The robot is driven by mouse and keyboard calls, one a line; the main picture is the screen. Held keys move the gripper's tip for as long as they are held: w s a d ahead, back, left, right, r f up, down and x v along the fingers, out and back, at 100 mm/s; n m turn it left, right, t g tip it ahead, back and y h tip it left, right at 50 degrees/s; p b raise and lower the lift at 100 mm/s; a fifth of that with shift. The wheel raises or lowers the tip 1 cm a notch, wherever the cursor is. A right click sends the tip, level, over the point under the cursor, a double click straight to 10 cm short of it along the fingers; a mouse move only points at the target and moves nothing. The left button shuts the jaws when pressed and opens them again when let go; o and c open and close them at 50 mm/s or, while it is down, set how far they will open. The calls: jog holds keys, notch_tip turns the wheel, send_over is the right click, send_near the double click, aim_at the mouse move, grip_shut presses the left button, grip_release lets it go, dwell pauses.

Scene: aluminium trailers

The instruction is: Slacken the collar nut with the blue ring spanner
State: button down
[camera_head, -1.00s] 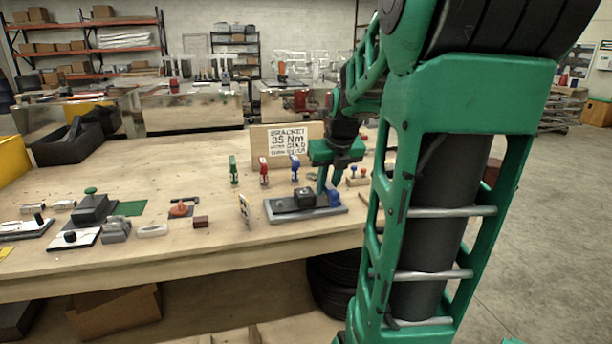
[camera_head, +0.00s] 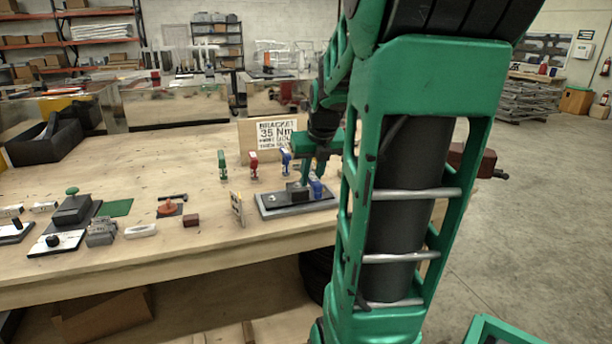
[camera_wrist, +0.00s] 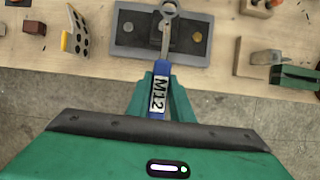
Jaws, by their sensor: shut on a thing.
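The blue ring spanner (camera_wrist: 175,105), marked M12, is between my gripper's jaws in the wrist view. Its bare metal shank runs away over a dark grey base plate (camera_wrist: 130,50), and its ring end (camera_wrist: 169,9) lies at the top of the picture. I cannot tell whether the ring is around the collar nut or only above it; the nut is not clearly visible. In the head view my gripper (camera_head: 305,172) is over the base plate (camera_head: 268,207) near the bench's front edge, with the blue handle (camera_head: 317,186) at its right.
Green (camera_head: 221,165), red (camera_head: 253,164) and blue (camera_head: 285,160) upright pieces stand behind the plate, before a sign reading 35 Nm (camera_head: 278,133). A small upright panel (camera_head: 237,209) stands just left of the plate. Bare bench top (camera_head: 170,170) lies further left.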

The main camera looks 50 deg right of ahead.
jog(key=shift+f, duration=2.8)
jog(key=d+n+y, duration=0.2)
jog(key=d+n, duration=0.3)
jog(key=w+d+n+y, duration=0.1)
jog(key=d+n+y, duration=0.1)
jog(key=d+n, duration=0.3)
jog(key=w+d+n+y, duration=0.1)
jog(key=d+n, duration=0.4)
jog(key=d, duration=0.1)
jog(key=shift+d+f+n+g+y, duration=0.1)
jog(key=shift+d+n+g+y, duration=0.1)
jog(key=shift+n+g+y, duration=0.15)
jog(key=w+d+n, duration=0.1)
jog(key=n, duration=0.1)
jog(key=w+d+n+g+y, duration=0.1)
jog(key=w, duration=0.1)
jog(key=shift+w+d+n, duration=0.1)
jog(key=shift+w+n, duration=0.2)
jog(key=shift+n, duration=0.05)
jog(key=shift+w+d+n+g, duration=0.2)
jog(key=shift+w+n+g, duration=0.15)
jog(key=shift+w+n, duration=0.3)
jog(key=shift+w+d+n+g, duration=0.15)
jog(key=shift+w+n+g, duration=0.15)
jog(key=shift+w+n, duration=0.3)
jog(key=shift+r, duration=0.25)
